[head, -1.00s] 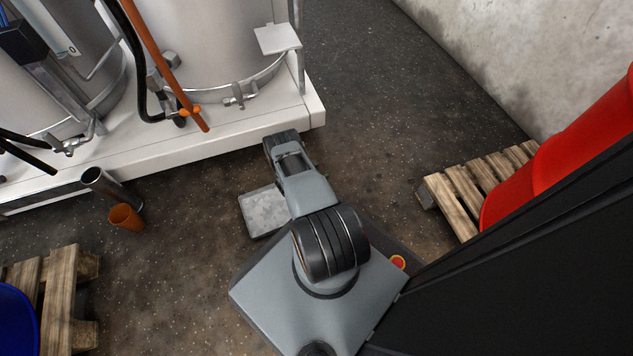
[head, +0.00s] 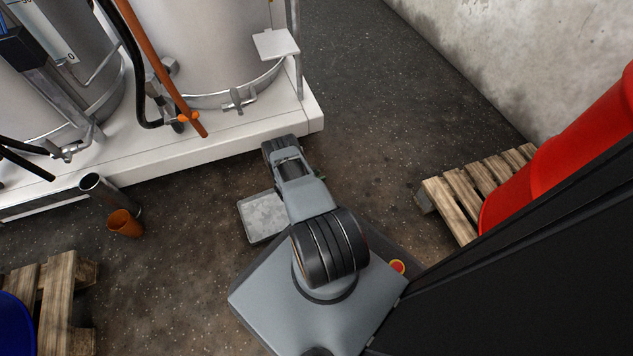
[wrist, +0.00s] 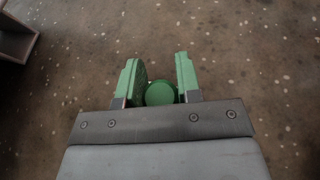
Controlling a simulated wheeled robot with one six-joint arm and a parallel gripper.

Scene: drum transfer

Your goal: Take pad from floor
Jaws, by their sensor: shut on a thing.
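My gripper (wrist: 160,75) has two green fingers, shut on a round green piece (wrist: 160,94) that sits between them, close to the palm. I take this piece to be the pad; only its round end shows, and the rest is hidden. Bare floor shows beyond the fingertips, and the height above it is hard to judge. In the head view my arm hides most of the gripper; only a small green bit (head: 322,177) shows at the right side of the arm.
A grey tray (head: 264,216) lies on the floor left of my arm. The white skid (head: 220,137) with tanks is ahead. Pallets stand at right (head: 455,205) and lower left (head: 62,305). An orange cup (head: 125,222) is near a steel pipe. Floor to the right ahead is clear.

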